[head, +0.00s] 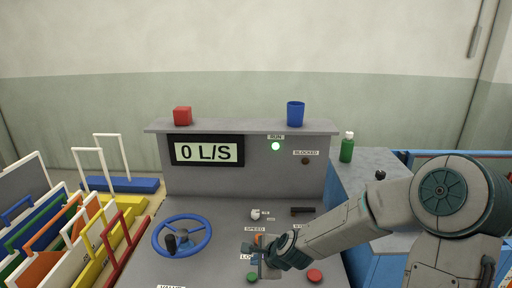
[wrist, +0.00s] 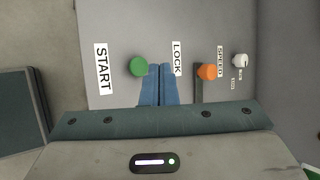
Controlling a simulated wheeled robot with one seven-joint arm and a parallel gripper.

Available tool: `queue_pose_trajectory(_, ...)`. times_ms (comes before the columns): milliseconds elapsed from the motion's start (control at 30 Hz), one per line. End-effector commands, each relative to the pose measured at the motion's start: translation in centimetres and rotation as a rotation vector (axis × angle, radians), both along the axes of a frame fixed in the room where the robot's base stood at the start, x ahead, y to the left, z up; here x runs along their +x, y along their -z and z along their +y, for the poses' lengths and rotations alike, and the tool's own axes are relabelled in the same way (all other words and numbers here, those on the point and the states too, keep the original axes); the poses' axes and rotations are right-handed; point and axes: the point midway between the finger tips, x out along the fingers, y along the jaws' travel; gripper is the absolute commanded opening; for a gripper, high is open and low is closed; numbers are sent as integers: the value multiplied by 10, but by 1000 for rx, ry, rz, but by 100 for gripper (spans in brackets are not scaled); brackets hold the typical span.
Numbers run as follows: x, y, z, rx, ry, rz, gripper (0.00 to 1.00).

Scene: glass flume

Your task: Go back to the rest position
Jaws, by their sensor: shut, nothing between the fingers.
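My gripper (head: 262,262) is low over the front of the grey control panel (head: 215,262), with my arm reaching in from the right. In the wrist view its two blue fingers (wrist: 161,70) are side by side, shut and empty. Their tips are by the LOCK label, between the green button (wrist: 138,66) and the orange knob (wrist: 207,72). I cannot tell whether they touch the panel. In the head view the gripper partly hides the orange knob and the LOCK label.
The display (head: 207,151) reads 0 L/S. The RUN lamp (head: 275,146) is lit green; the BLOCKED lamp (head: 305,161) is dark. A blue wheel (head: 182,235) stands left and a red button (head: 314,276) right. A red block (head: 182,116) and blue cup (head: 296,113) top the panel.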

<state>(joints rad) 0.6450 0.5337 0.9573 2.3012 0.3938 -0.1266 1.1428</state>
Motion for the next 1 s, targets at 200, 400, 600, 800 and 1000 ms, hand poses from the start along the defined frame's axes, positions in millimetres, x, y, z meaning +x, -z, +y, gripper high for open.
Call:
queue_pose_trajectory(200, -36, -14, -25, -323, -311, -51, 0)
queue_pose_trajectory(400, -70, -43, -56, -572, -562, -74, 0)
queue_pose_trajectory(600, -109, -84, -86, -768, -781, -89, 0)
queue_pose_trajectory(800, -157, -125, -114, -909, -981, -107, 0)
queue_pose_trajectory(1000, -204, -152, -136, -978, -1146, -132, 0)
